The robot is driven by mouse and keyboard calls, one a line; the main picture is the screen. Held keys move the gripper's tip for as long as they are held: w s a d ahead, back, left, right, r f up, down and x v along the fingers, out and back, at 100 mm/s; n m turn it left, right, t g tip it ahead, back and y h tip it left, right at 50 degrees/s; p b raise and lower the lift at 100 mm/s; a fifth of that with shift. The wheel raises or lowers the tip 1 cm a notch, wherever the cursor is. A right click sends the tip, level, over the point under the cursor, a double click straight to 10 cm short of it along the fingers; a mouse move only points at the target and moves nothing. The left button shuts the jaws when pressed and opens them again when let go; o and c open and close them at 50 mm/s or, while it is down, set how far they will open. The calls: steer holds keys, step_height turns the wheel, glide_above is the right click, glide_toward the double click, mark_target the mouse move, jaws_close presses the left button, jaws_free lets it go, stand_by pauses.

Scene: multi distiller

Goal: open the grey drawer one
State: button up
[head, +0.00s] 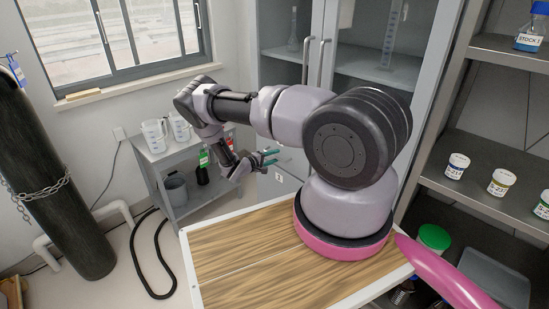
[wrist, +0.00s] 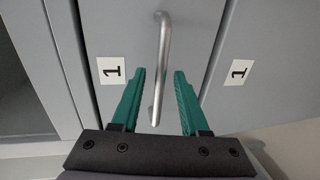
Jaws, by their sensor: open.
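The grey drawer one (wrist: 185,40) fills the middle of the wrist view, with a white label reading 1 (wrist: 111,70) on its front. Its silver bar handle (wrist: 160,60) runs up and down in that picture. My gripper (wrist: 158,76) is open, with one teal finger on each side of the handle's line. I cannot tell how deep the handle sits between the fingers. The drawer looks shut. In the head view my gripper (head: 270,158) is in front of the grey cabinet's lower part, and the drawer front (head: 292,160) is partly hidden behind my arm.
A second label 1 (wrist: 239,72) is on the neighbouring grey panel. A grey cart (head: 165,160) with beakers and bottles stands left of my gripper. A glass-doored cabinet (head: 285,60) rises above the drawers. A dark gas cylinder (head: 50,190) stands far left. Shelves (head: 480,195) with jars are at right.

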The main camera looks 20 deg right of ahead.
steer(key=shift+w+d, duration=0.1)
steer(key=shift+d, duration=0.2)
jaws_close()
steer(key=shift+f, duration=0.1)
stand_by(1.2)
